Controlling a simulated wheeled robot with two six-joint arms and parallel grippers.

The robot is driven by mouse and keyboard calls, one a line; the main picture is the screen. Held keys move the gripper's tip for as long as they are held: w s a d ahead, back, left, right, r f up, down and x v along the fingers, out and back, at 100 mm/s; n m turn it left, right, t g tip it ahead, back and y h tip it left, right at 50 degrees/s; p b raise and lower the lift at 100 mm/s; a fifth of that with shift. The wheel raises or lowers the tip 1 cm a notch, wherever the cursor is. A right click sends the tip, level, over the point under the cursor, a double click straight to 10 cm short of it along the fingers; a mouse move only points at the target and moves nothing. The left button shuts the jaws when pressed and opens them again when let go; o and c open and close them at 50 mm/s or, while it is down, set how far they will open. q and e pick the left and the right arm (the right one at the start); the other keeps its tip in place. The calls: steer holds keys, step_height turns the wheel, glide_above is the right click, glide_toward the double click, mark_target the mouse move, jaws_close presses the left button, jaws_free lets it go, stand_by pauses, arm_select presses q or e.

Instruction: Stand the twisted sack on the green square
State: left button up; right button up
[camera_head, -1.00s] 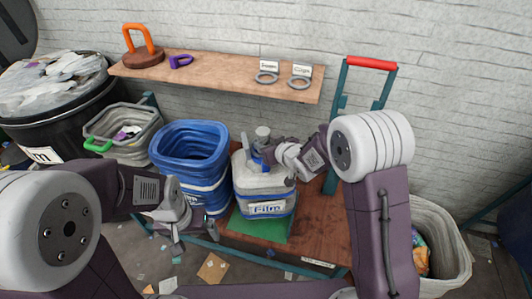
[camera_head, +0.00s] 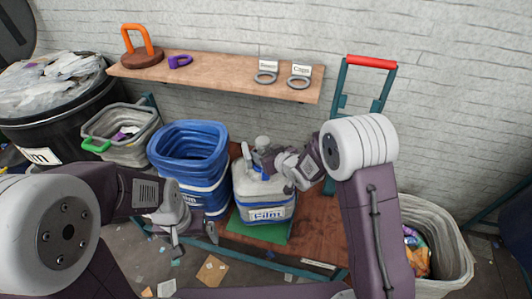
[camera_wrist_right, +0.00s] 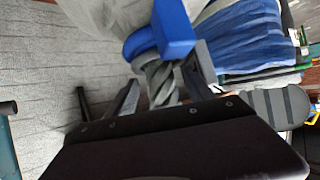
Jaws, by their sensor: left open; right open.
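The twisted sack (camera_head: 264,190), pale grey with a blue band and a "Film" label, stands upright on the green square (camera_head: 239,227), which shows around its base. My right gripper (camera_head: 268,170) is at the top of the sack, open. In the right wrist view, the sack's twisted neck (camera_wrist_right: 160,82) with a blue clip (camera_wrist_right: 176,30) lies between the spread fingers of my right gripper (camera_wrist_right: 162,92). Whether a finger touches the neck I cannot tell. My left gripper (camera_head: 193,234) is open and empty, left of the green square and low in the picture.
A blue bin (camera_head: 188,150) stands close on the sack's left. A grey bin (camera_head: 108,148) and a black bin with clear bags (camera_head: 75,130) are further left. A wooden shelf (camera_head: 220,76) runs behind. The red-handled cart (camera_head: 371,63) has bare wood right of the sack.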

steer(key=shift+r, duration=0.25)
steer(key=p+v, duration=0.1)
steer(key=v, duration=1.1)
steer(key=shift+f, duration=0.2)
steer(key=s+d+f+m+g+h, duration=0.3)
steer(key=s+d+f+h, duration=0.15)
steer(key=d, duration=0.35)
steer(key=s+d+f+m+g, duration=0.25)
steer(key=s+g, duration=0.45)
steer(key=s, duration=0.7)
step_height(320, 180, up, 8)
steer(key=p, duration=0.8)
steer(key=shift+s+r+h, duration=0.2)
steer(key=shift+s+h, duration=0.05)
steer(key=shift+h, duration=0.1)
